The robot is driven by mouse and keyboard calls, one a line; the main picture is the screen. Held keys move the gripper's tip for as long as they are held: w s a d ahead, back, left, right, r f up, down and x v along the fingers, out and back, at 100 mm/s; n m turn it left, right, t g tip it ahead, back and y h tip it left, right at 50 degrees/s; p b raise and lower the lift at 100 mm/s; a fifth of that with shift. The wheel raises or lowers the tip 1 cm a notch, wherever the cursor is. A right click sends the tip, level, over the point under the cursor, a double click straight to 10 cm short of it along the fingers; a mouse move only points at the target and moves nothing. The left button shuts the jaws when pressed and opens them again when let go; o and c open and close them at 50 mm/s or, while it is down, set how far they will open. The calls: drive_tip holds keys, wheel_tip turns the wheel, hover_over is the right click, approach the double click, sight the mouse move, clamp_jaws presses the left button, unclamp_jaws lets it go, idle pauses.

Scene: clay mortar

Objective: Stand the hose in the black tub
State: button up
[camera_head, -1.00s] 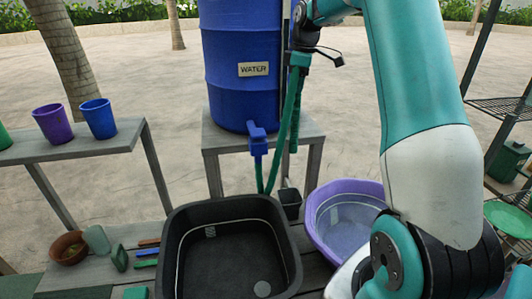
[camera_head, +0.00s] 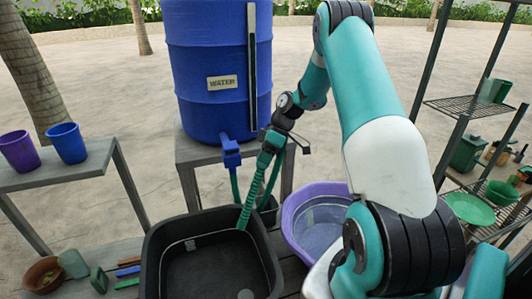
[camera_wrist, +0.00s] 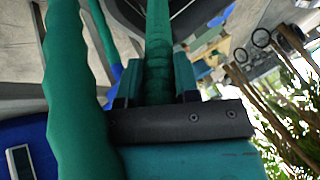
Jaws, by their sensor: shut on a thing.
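The green hose (camera_head: 256,187) runs from the blue tap down behind the black tub (camera_head: 160,255), then up to my gripper (camera_head: 270,146). My gripper is shut on the hose. The free part of the hose hangs slanting down from the jaws, with its lower end at the tub's back right corner. I cannot tell whether that end is inside the rim or just over it. In the wrist view the hose (camera_wrist: 159,45) lies between the fingers, and a thick near stretch of hose fills the left. The tub looks empty apart from a small pale disc.
A blue water barrel (camera_head: 215,60) with a tap (camera_head: 230,150) stands behind the tub. A purple basin (camera_head: 290,225) sits right of it. Small tools and a brown bowl (camera_head: 42,274) lie left. Cups (camera_head: 67,143) stand on a side bench; shelves are at right.

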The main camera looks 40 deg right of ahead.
sight(258, 181)
drive_tip(key=b+x, duration=0.3)
drive_tip(key=x, duration=0.2)
drive_tip(key=s+b+x, duration=0.1)
drive_tip(key=b+x, duration=0.2)
drive_tip(key=x, duration=0.3)
drive_tip(key=d+b+x, duration=0.1)
drive_tip(key=b+x, duration=0.3)
drive_tip(key=x, duration=0.2)
drive_tip(key=shift+s+f, duration=0.25)
drive_tip(key=shift+f, duration=0.1)
drive_tip(key=o, duration=1.7)
drive_tip(key=shift+a+r+p+v, duration=0.15)
drive_tip(key=shift+p+v, duration=0.9)
drive_tip(key=shift+v, duration=0.75)
drive_tip(key=shift+a+r+p+v, duration=0.15)
drive_tip(key=shift+p+v, duration=0.85)
drive_tip(key=shift+v, duration=0.75)
drive_tip(key=shift+a+p+v, duration=0.15)
drive_tip(key=shift+p+v, duration=0.9)
drive_tip(key=shift+v, duration=0.75)
